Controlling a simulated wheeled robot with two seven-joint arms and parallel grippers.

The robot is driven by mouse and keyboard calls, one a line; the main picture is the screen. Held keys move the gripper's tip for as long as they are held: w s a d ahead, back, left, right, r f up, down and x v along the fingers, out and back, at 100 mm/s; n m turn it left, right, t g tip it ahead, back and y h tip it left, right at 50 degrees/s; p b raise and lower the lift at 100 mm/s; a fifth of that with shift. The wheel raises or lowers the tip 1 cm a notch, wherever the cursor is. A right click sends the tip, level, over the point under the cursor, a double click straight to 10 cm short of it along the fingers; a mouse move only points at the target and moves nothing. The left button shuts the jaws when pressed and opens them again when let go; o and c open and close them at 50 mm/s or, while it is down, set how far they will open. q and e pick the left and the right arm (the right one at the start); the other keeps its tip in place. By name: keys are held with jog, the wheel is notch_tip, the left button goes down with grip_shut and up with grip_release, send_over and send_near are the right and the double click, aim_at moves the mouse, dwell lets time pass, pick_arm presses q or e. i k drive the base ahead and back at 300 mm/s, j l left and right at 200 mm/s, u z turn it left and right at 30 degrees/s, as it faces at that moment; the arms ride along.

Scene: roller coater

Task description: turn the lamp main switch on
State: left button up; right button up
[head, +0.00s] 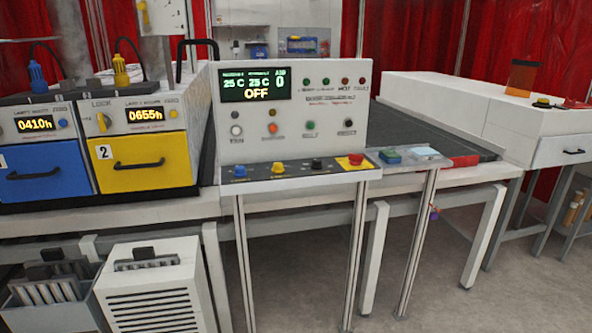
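A white control panel (337,105) stands in the middle of the head view. Its dark display (256,84) reads 25 C, 23 C and OFF. Small lights and buttons cover its face. On its front ledge are a blue knob (240,171), a yellow knob (278,168), a black knob (316,164) and a red button on a yellow plate (355,159). The labels are too small to read, so I cannot tell which one is the lamp main switch. Neither of my grippers is in view.
At left are a blue drawer (48,172) reading 0410h and a yellow drawer (147,162) reading 0655h, with a yellow knob (104,122). A white vented box (155,295) stands below. Small items (408,155) lie right of the panel. Open floor shows at lower right.

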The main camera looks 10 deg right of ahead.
aim_at(356, 160)
jog(key=i+l, duration=0.2)
jog(key=i, duration=0.25)
jog(key=i+l, duration=0.25)
jog(key=i, duration=0.2)
jog(key=z, duration=0.05)
